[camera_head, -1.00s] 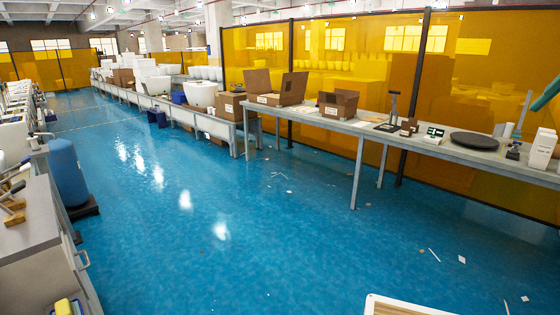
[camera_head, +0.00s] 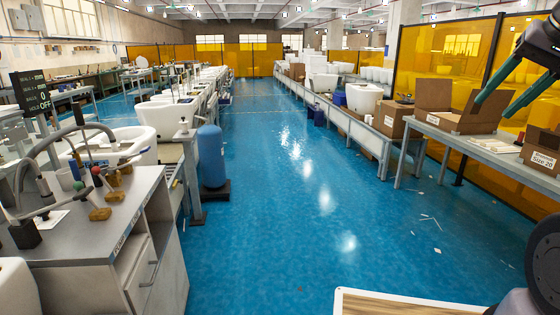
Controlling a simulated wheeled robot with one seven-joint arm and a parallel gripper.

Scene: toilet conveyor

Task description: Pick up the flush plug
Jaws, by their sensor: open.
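I cannot make out a flush plug for certain. Several small fittings on wooden blocks stand on the grey workbench (camera_head: 95,236) at the left, among them one with a green ball (camera_head: 97,171) and one with a red ball (camera_head: 103,196). They are too small to identify. My gripper (camera_head: 493,110) is at the upper right, with two teal fingers spread apart and nothing between them. In the picture it overlaps the packing table on the right, far from the left workbench.
A blue tank (camera_head: 211,157) stands on the floor beyond the left workbench. White toilet parts, such as a basin (camera_head: 168,116), line the left row. Cardboard boxes (camera_head: 464,105) stand on the right table. The blue aisle floor (camera_head: 290,210) between is wide and mostly clear.

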